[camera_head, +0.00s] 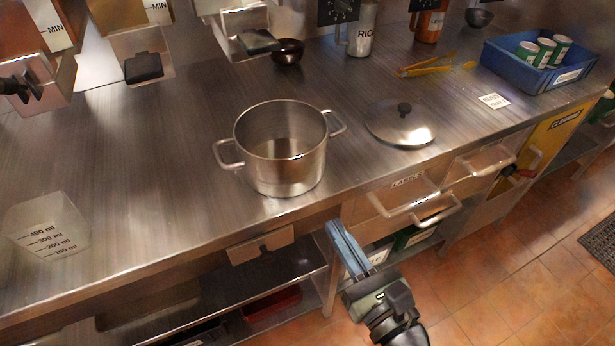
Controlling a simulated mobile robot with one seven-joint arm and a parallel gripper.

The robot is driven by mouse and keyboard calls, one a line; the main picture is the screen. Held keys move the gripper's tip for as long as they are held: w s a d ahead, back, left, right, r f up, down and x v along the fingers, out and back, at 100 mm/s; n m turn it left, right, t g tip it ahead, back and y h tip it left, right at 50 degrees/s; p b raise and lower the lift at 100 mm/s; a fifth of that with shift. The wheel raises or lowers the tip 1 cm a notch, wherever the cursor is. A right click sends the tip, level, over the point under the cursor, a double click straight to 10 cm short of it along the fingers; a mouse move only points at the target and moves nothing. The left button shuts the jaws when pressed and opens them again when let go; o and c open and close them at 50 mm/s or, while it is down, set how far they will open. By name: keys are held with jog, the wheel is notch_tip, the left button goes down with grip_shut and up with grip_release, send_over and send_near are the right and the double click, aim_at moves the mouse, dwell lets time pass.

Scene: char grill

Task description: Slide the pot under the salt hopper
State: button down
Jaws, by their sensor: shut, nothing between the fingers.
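The steel pot (283,165) stands upright and open on the steel counter, near its front edge, with a loop handle on each side. It looks empty. Its lid (400,124) lies on the counter to the right of it. Several hoppers hang at the upper left: one with an amber container (65,40), one (140,62) with a dark flap, and one (245,30) nearer the pot. No salt label is readable on them. My gripper (338,230) is shut and empty, in front of the counter edge, below and right of the pot, touching nothing that I can make out.
A measuring jug (45,235) stands at the left front. A dark bowl (288,52), a rice canister (360,35), yellow tongs (428,67) and a blue tray (540,75) with jars stand behind and right. Drawer handles (405,205) jut out near my gripper.

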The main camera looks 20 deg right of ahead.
aim_at(301, 172)
jog(key=w, duration=1.1)
jog(key=shift+w+a, duration=0.2)
jog(key=shift+w, duration=0.1)
